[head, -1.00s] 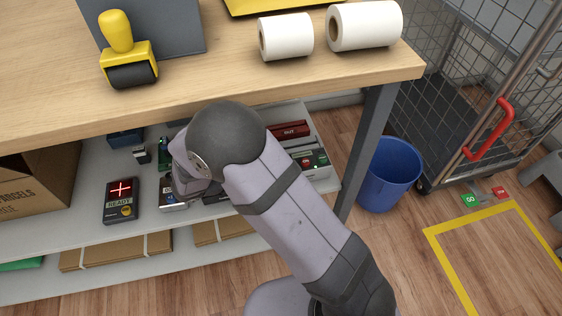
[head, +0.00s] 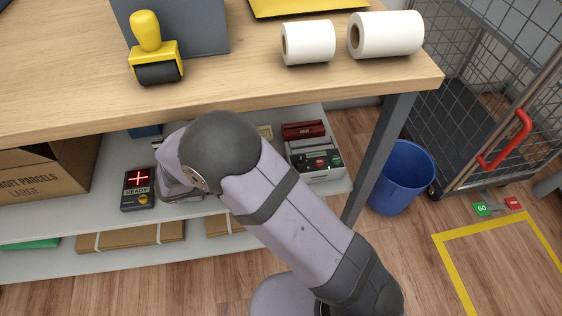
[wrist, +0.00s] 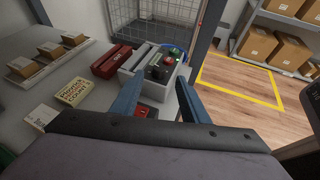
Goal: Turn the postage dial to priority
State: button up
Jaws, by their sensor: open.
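A grey box with a dark control panel (head: 318,161) stands on the shelf under the counter, right of my arm in the head view. In the wrist view this grey box (wrist: 129,69) carries black knobs (wrist: 158,70) and green and red parts. I take a knob there to be the postage dial; its setting is too small to read. My gripper (wrist: 157,84) is open, its two blue fingers apart and pointing at the box, with nothing seen held between them. In the head view my arm hides the gripper.
A red object (wrist: 111,61) lies beside the grey box. A card with printed words (wrist: 75,92) and small cartons (wrist: 50,50) are farther left. A black READY unit (head: 138,189) sits left of my arm. The wooden counter (head: 270,95) overhangs the shelf; its dark leg (head: 382,150) stands right.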

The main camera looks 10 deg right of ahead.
aim_at(298, 164)
dwell(0.3)
jog(key=s+f+t+b, duration=0.1)
jog(key=f+n+t+b, duration=0.1)
jog(key=b, duration=0.1)
jog(key=s+f+n+t+h+b, duration=0.1)
jog(key=b, duration=0.1)
jog(key=shift+s+d+f+t, duration=0.2)
jog(key=shift+s+d+t, duration=0.1)
jog(key=shift+s+t, duration=0.1)
jog(key=n+t+b, duration=0.1)
jog(key=t+b, duration=0.1)
jog(key=shift+s+a+f+n+t, duration=0.1)
jog(key=shift+s+f+n+t, duration=0.2)
jog(key=shift+s+f+n, duration=0.1)
jog(key=shift+n+t, duration=0.3)
jog(key=shift+t, duration=0.2)
jog(key=shift+b+x, duration=1.1)
jog(key=shift+x, duration=2.5)
jog(key=shift+r, duration=0.15)
grip_shut()
jog(key=shift+r, duration=0.1)
